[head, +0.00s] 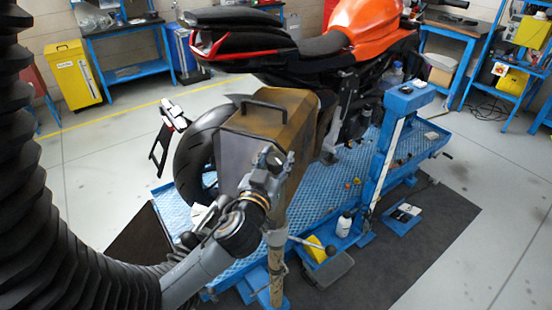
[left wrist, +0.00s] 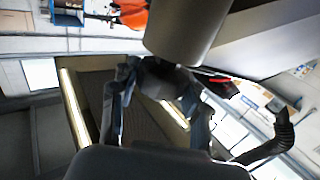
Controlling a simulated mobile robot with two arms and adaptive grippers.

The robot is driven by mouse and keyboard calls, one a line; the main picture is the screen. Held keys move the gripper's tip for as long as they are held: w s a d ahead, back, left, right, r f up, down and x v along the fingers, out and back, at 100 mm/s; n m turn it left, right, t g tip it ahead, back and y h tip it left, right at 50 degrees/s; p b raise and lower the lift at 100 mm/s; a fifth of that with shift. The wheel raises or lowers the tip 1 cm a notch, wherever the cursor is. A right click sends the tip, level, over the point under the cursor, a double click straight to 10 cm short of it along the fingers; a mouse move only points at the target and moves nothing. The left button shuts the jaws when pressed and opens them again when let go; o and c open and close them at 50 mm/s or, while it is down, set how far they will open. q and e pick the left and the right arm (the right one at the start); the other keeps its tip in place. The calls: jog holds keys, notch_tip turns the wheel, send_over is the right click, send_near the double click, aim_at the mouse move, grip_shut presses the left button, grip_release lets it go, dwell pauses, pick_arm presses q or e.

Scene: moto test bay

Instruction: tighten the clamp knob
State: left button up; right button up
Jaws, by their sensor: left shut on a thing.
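My left gripper (head: 268,172) is in front of the dark face of a brown box with a black top handle (head: 262,116), beside the motorcycle's rear wheel. In the left wrist view its two fingers (left wrist: 155,95) stand on either side of a small dark knob (left wrist: 158,82) and are shut on it. The knob sits just below the end of a grey cylinder (left wrist: 187,30). In the head view the gripper and wrist hide most of the knob. My right gripper is in neither view.
The orange motorcycle (head: 368,28) stands on a blue lift platform (head: 338,190). A grey-brown post (head: 276,255) stands below the gripper. A lever with a dark ball (head: 330,250), a yellow item (head: 317,248) and a white bottle (head: 344,223) are to its right. Floor is open at far left.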

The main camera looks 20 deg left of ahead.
pick_arm(q)
jog(key=m+h+p, duration=0.1)
jog(key=m+h, duration=0.1)
jog(key=h, duration=0.2)
jog(key=shift+a+r+m+g, duration=0.1)
jog(key=shift+m+g, duration=0.2)
jog(key=shift+m, duration=0.1)
jog(key=shift+m+h+p, duration=0.45)
jog(key=shift+m+h, duration=0.05)
jog(key=shift+h, duration=0.4)
jog(key=o, duration=1.2)
jog(key=shift+s+a, duration=0.1)
jog(key=shift+s, duration=0.45)
jog(key=v, duration=1)
jog(key=shift+s+a+r, duration=0.1)
jog(key=shift+s+a, duration=0.05)
jog(key=shift+s, duration=0.2)
